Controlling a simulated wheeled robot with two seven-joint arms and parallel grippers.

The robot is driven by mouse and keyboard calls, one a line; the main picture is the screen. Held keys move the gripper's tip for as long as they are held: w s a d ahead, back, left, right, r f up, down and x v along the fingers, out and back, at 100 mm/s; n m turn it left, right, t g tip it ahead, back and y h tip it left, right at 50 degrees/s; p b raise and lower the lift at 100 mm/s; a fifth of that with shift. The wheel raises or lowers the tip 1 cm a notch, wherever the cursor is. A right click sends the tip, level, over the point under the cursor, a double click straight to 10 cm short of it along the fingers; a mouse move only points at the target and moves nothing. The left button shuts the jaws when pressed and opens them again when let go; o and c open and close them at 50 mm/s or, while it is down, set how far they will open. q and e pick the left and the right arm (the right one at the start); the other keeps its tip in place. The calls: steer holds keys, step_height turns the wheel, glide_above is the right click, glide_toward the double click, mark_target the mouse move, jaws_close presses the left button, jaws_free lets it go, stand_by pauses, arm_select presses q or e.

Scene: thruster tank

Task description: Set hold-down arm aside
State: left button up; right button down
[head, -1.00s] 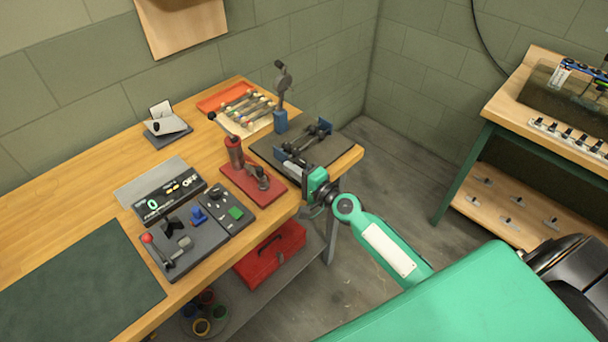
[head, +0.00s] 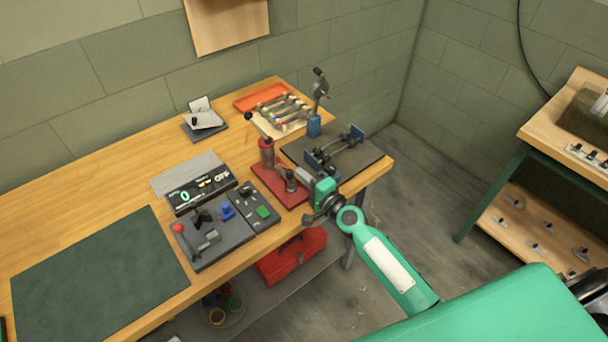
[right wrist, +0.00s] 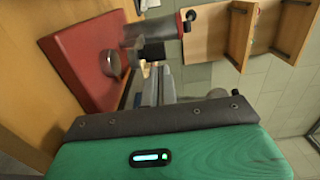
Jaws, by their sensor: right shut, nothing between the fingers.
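My right gripper (head: 300,176) is shut and empty, with its tips close over the near right part of a red plate (head: 269,178). In the right wrist view its grey fingers (right wrist: 163,82) are together, pointing past the red plate (right wrist: 85,62). On that plate stand an upright red-handled tool (head: 267,153) and a dark metal post. Behind the gripper, a fixture (head: 336,150) with dark rods and blue end blocks sits on a dark mat (head: 368,160). I cannot tell for sure which part is the hold-down arm. My left gripper is not in view.
A display box (head: 202,192), a lever panel (head: 212,240) and a button box (head: 252,208) stand to the left. A blue-based stand (head: 314,125) and a tray of small parts (head: 280,112) are at the back. The green mat (head: 95,275) is bare.

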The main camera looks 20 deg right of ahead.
mark_target(291, 176)
steer(key=shift+s+a+m+h+p, duration=0.1)
steer(key=shift+a+m+h+p, duration=0.15)
steer(key=shift+h+p, duration=0.2)
steer(key=shift+s+a+r+m+t+h+p, duration=0.1)
steer(key=shift+s+a+m+t+h+p, duration=0.1)
steer(key=shift+a+m+h+p, duration=0.3)
steer(key=shift+s+a+r+m+t+h+p, duration=0.15)
steer(key=shift+m+t+h+p, duration=0.1)
steer(key=shift+h+p, duration=0.45)
steer(key=shift+s+a+m+h+p, duration=0.15)
steer(key=shift+a+m+h+p, duration=0.2)
steer(key=shift+m+h+p, duration=0.4)
steer(key=shift+s+a+f+m+h+p, duration=0.15)
steer(key=shift+a+m+h+p, duration=0.25)
steer(key=shift+h, duration=0.5)
steer(key=shift+s+a+f, duration=0.1)
steer(key=shift+a, duration=0.95)
